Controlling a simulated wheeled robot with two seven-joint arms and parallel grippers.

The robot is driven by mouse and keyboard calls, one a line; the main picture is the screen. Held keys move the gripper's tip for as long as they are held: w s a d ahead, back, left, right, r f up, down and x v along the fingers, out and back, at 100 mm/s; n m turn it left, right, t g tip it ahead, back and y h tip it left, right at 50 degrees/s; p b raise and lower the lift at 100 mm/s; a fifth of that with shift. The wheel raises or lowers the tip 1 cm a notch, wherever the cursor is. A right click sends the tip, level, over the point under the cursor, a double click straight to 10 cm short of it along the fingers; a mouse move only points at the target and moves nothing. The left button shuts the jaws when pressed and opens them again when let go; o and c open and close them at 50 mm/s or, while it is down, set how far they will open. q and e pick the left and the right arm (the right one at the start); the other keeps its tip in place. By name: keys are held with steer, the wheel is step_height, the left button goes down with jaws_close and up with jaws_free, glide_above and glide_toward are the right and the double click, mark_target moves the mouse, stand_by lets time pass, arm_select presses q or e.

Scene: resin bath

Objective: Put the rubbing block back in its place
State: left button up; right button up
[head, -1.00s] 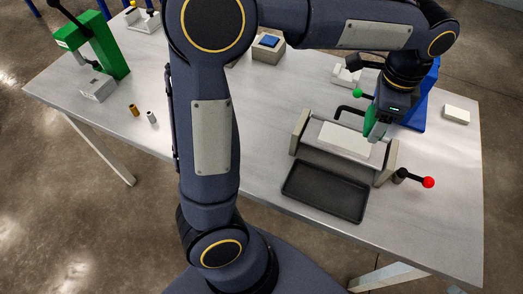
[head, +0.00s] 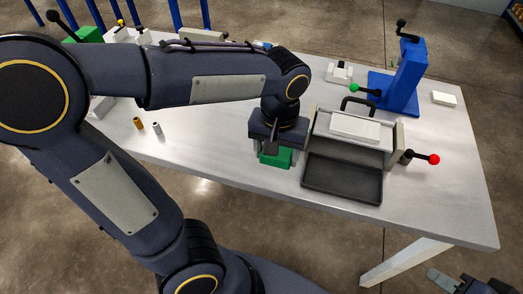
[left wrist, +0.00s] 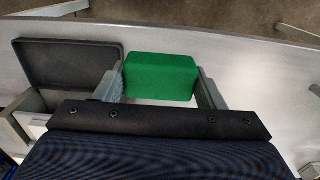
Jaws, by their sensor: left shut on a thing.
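A green block (head: 277,158), which looks like the rubbing block, is between the fingers of my left gripper (head: 272,152). In the left wrist view the green block (left wrist: 160,77) sits between both fingers of the gripper (left wrist: 161,88), which is shut on it. It is over the table just left of the black tray; I cannot tell whether it touches the tabletop. My right gripper (head: 445,279) shows only partly at the bottom right edge, away from the table objects, and its opening is unclear.
The black tray (head: 342,193) lies right of the block, in front of a grey fixture (head: 396,143) with a white slab (head: 355,128) and red-knobbed lever (head: 433,159). A blue press (head: 411,70) stands behind. Two small cylinders (head: 139,123) stand left.

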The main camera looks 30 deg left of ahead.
arm_select(q)
steer(key=w+a+f, duration=0.6)
steer(key=f, duration=0.1)
steer(key=shift+w+a+f, duration=0.1)
steer(key=shift+w+a, duration=0.05)
steer(key=shift+a, duration=0.05)
steer(key=shift+w+a+f+p, duration=0.1)
steer(key=shift+f+p, duration=0.1)
steer(key=shift+f, duration=0.8)
steer(key=shift+w+a+f+p, duration=0.1)
steer(key=shift+f+p, duration=0.05)
steer(key=shift+f, duration=0.8)
steer(key=shift+f, duration=0.15)
steer(key=o, duration=1)
steer(key=shift+c, duration=0.2)
